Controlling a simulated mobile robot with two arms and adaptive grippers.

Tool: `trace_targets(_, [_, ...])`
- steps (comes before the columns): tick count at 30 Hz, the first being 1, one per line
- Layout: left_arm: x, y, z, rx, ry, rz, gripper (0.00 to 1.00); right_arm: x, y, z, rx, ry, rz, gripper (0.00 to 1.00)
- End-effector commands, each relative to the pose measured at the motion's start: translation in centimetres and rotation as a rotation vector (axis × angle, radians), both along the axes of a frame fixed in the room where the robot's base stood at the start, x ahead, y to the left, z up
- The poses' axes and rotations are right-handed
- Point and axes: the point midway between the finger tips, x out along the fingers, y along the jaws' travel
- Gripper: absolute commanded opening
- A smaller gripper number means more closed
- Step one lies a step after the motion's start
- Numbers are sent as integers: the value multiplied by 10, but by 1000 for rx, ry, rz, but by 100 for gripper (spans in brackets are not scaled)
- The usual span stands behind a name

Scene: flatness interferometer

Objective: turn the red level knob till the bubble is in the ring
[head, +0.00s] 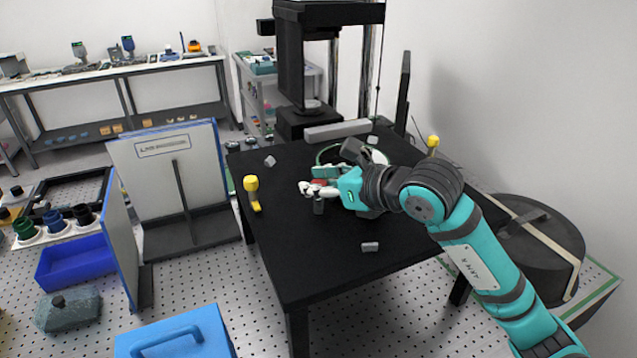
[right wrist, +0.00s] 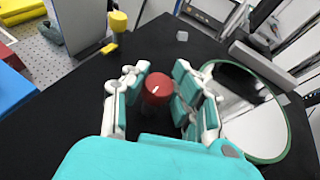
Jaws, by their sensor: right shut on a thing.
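The red level knob (right wrist: 158,88) sits between the fingers of my right gripper (right wrist: 160,95) in the right wrist view. It has a short white mark on its top. In the head view my right gripper (head: 318,188) is over the middle of the black table, and only a bit of red shows there. The gripper is shut on the knob. A round mirror-like plate with a green rim (right wrist: 285,140) lies just right of the gripper in the right wrist view. I cannot make out the bubble or the ring in either view. My left gripper is not in view.
The black table (head: 300,250) also bears a yellow-topped item (head: 251,190), a long grey bar (head: 338,130) and small grey blocks (head: 370,247). A tall black frame (head: 290,70) stands at the table's back. The table's front part is mostly clear.

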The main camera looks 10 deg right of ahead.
Motion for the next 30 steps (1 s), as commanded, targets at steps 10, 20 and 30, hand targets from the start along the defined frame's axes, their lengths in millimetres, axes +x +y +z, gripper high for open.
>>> trace_targets(10, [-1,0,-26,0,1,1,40,1,-1,-3,3,-1,161,0])
trace_targets(20, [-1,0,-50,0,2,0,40,2,-1,-1,2,-3,414,0])
trace_targets(30, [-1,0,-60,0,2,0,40,1,-1,0,3,-2,594,0])
